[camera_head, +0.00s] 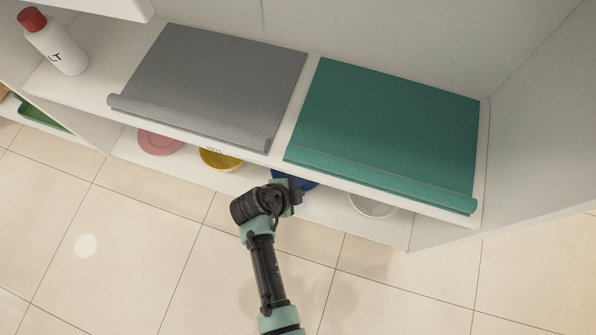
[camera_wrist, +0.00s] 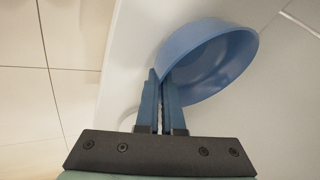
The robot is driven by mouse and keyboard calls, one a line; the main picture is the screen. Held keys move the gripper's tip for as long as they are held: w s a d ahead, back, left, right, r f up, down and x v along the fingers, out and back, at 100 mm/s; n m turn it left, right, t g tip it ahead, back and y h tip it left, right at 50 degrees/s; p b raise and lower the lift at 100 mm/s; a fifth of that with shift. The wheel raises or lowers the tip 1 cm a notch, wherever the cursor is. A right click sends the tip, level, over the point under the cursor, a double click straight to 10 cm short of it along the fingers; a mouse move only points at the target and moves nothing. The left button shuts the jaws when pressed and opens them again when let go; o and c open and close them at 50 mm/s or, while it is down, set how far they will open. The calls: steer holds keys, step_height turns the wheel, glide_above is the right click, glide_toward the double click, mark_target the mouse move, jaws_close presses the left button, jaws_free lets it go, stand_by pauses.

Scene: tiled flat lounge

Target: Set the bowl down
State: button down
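The blue bowl (camera_wrist: 212,62) is large in the wrist view, just beyond my fingers and seen tilted in the picture. My gripper (camera_wrist: 160,80) has its two fingers close together on the bowl's near rim, with the wall pinched between them. In the head view only a dark blue part of the bowl (camera_head: 303,182) shows, under the upper shelf's front edge. My fingertips are hidden there behind my wrist and the shelf. I cannot tell whether the bowl's base touches the lower shelf.
A pink bowl (camera_head: 159,142), a yellow bowl (camera_head: 220,161) and a white bowl (camera_head: 372,206) are on the lower shelf. The upper shelf (camera_head: 293,132) carries a grey mat (camera_head: 213,82), a teal mat (camera_head: 388,127) and a red-capped bottle (camera_head: 57,45). The tiled floor in front is clear.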

steer(key=shift+f, duration=0.1)
steer(key=c, duration=1.1)
jaws_free()
steer(key=shift+o, duration=0.2)
steer(key=p+v, duration=0.7)
steer(key=v, duration=0.5)
steer(key=shift+s+a, duration=0.1)
